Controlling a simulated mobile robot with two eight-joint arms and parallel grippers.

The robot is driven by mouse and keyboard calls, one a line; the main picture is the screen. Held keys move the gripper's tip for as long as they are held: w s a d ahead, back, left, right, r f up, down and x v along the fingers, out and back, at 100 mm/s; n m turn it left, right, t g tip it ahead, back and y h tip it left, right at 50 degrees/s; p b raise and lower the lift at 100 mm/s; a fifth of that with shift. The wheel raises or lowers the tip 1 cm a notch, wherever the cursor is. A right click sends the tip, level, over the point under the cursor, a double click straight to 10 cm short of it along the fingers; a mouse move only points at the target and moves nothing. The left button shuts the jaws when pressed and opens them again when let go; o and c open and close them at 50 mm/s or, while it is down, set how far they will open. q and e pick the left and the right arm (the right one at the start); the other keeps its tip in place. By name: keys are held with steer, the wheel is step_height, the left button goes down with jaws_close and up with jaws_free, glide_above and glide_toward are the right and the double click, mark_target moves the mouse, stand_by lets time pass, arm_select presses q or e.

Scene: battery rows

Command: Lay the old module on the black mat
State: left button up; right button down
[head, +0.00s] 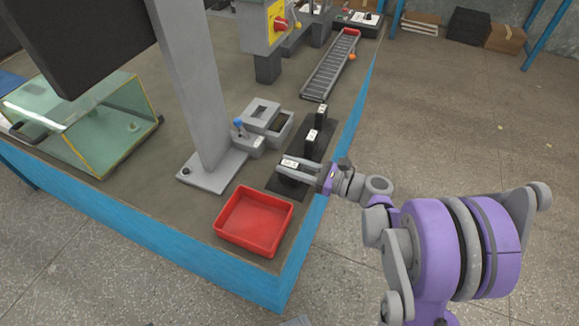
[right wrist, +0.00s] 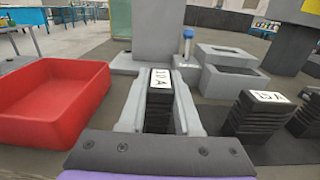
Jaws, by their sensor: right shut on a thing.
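My right gripper (head: 297,170) is shut on a black ribbed module (right wrist: 160,84) with a white label on top. The module stands upright between its fingers, which also show in the right wrist view (right wrist: 160,105). It is over the near end of the black mat (head: 322,151); I cannot tell whether it touches the mat. Another black labelled module (head: 311,141) stands on the mat behind the held one, and also shows in the right wrist view (right wrist: 262,112). A third dark module (head: 321,114) stands farther back. My left gripper is not in view.
A red tray (head: 254,222) lies at the near table corner, left of my gripper. A grey socket block (head: 262,108) with a blue-topped lever (head: 238,124) stands left of the mat. A grey column (head: 192,90) rises behind the tray. The table's blue edge is close on the right.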

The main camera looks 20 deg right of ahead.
steer(key=shift+f, duration=0.15)
steer(key=c, duration=0.6)
jaws_free()
steer(key=shift+s+r, duration=0.1)
steer(key=shift+r, duration=0.15)
steer(key=p+v, duration=0.1)
steer(key=v, duration=1.1)
steer(key=shift+f, duration=0.1)
